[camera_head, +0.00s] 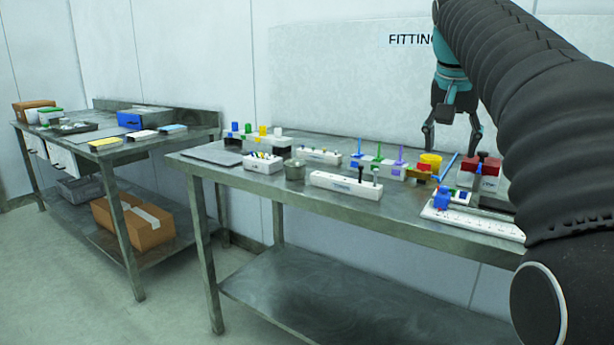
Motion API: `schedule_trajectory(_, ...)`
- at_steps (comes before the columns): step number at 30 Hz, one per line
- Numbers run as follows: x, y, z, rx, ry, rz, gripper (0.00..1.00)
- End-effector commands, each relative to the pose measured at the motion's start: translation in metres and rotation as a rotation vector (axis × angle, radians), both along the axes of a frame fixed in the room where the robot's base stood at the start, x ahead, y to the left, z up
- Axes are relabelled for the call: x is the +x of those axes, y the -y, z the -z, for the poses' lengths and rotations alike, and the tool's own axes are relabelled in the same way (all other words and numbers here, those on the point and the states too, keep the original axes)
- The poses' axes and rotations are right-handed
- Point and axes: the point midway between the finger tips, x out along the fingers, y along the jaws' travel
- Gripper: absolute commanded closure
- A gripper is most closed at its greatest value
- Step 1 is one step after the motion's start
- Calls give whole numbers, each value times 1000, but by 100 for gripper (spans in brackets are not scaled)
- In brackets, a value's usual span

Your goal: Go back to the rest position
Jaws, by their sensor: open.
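My gripper (450,136) hangs from my arm at the upper right, pointing down over the back right of the metal workbench (400,205). Its two fingers are spread apart and nothing shows between them. My dark, ribbed arm fills the right side of the picture and hides part of the bench's right end.
The bench holds a white block with pegs (345,186), a rack of coloured pieces (379,166), a grey container (294,169), a red-and-white box (485,172) and a white strip (474,222). A second table (150,143) stands left, with floor between.

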Motion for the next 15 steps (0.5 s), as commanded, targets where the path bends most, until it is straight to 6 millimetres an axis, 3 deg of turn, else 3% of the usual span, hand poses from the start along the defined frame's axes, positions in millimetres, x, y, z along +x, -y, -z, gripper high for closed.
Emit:
schedule_trajectory(8, -30, -18, 22, -4, 8, -86, 38)
schedule_trajectory(15, -81, -43, 70, -10, 25, -216, 38)
